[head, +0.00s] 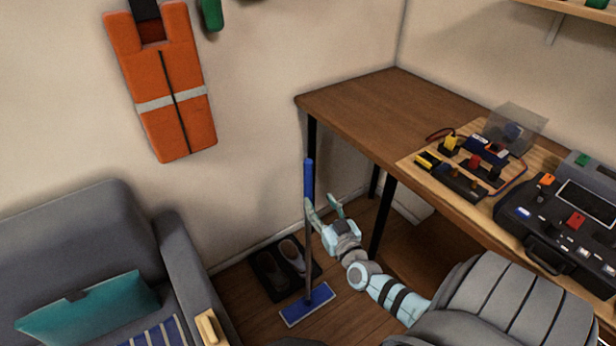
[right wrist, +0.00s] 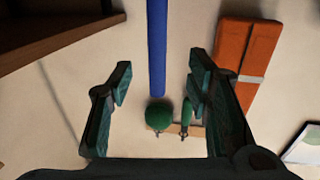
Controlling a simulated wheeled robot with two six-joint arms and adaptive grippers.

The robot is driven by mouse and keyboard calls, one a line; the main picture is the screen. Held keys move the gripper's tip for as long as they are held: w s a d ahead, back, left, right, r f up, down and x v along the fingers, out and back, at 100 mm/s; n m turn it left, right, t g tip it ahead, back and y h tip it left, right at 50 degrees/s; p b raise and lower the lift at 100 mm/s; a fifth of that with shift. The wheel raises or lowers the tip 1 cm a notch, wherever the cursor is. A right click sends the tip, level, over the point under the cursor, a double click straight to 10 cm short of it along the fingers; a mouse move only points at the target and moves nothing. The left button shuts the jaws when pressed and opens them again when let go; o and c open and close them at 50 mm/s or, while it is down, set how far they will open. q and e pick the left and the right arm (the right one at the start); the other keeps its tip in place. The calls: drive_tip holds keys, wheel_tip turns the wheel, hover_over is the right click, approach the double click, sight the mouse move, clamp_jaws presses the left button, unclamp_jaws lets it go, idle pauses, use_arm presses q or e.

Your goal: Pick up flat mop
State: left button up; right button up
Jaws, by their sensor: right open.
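The flat mop (head: 309,182) stands upright on the floor by the wall in the head view, with a blue grip, a thin grey pole and a flat blue head (head: 307,303). My right gripper (head: 322,204) is open and empty just beside the pole, below the blue grip. In the right wrist view the blue grip (right wrist: 157,45) comes down from the top edge between the two open fingers (right wrist: 160,78). I cannot tell from there how near it is. My left gripper is not in view.
A wooden table (head: 385,105) with wiring gear stands to the right, its leg (head: 382,218) close to my right arm. A dark mat (head: 268,280) with shoes lies behind the mop head. A grey sofa (head: 75,240) stands left. An orange vest (head: 165,85) hangs on the wall.

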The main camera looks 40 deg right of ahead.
sight(310, 188)
drive_tip(key=b+x, duration=0.1)
drive_tip(key=x, duration=0.2)
drive_tip(key=f+b+x, duration=0.1)
drive_tip(key=b+x, duration=0.1)
drive_tip(key=x, duration=0.1)
drive_tip(key=b+x, duration=0.2)
drive_tip(key=x, duration=0.1)
drive_tip(key=shift+w+d+f, duration=0.15)
drive_tip(key=shift+d+f, duration=0.05)
drive_tip(key=shift+w+d, duration=0.1)
drive_tip(key=shift+w, duration=0.2)
drive_tip(key=shift+r, duration=0.15)
drive_tip(key=shift+r, duration=0.1)
clamp_jaws()
